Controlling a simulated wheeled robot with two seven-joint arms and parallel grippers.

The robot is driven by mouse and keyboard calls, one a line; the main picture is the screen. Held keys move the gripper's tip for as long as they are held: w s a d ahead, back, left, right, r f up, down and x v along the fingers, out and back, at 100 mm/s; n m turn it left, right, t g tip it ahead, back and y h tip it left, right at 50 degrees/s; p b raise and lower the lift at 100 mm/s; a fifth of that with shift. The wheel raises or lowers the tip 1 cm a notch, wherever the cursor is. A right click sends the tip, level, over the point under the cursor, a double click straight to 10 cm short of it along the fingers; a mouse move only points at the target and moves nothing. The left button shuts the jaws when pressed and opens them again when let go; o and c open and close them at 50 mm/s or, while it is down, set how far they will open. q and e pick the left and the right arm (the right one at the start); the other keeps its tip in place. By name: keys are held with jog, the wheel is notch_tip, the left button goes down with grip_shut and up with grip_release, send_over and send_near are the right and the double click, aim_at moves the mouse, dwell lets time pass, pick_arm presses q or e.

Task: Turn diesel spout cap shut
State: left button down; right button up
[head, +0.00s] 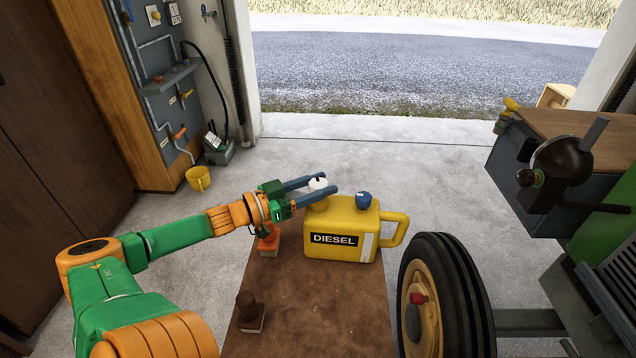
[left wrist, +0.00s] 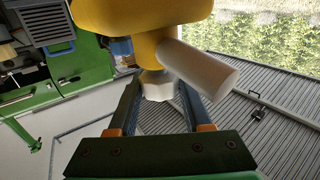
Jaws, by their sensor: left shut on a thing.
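The yellow diesel can (head: 335,219) stands upright on the brown bench top, with a black DIESEL label on its front. A white spout cap (head: 318,184) sits at the top left of the can, on its short yellow spout. My left gripper (head: 322,184) has its two blue-grey fingers on either side of this cap and is shut on it. In the left wrist view the white cap (left wrist: 158,86) lies between the fingers, against the yellow spout (left wrist: 148,50). How far the cap is turned cannot be told. My right gripper is not in view.
A blue cap (head: 363,200) is on the can's top, right of the spout. An orange block (head: 268,241) and a dark brown stamp-like object (head: 249,312) stand on the bench (head: 310,310). A tractor wheel (head: 440,295) stands close on the right.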

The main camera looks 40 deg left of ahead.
aim_at(310, 189)
pick_arm(q)
jog(key=shift+f+h, duration=0.15)
jog(key=shift+h, duration=0.35)
jog(key=shift+c, duration=1.6)
grip_release()
jog(key=shift+w, duration=0.1)
jog(key=p+v, duration=0.3)
jog(key=v, duration=0.3)
jog(key=shift+s+a+r+p, duration=0.1)
jog(key=shift+s+r+p, duration=0.1)
jog(key=shift+s+p, duration=0.1)
jog(key=shift+s+a, duration=0.1)
jog(key=shift+s, duration=0.2)
jog(key=shift+f, duration=0.15)
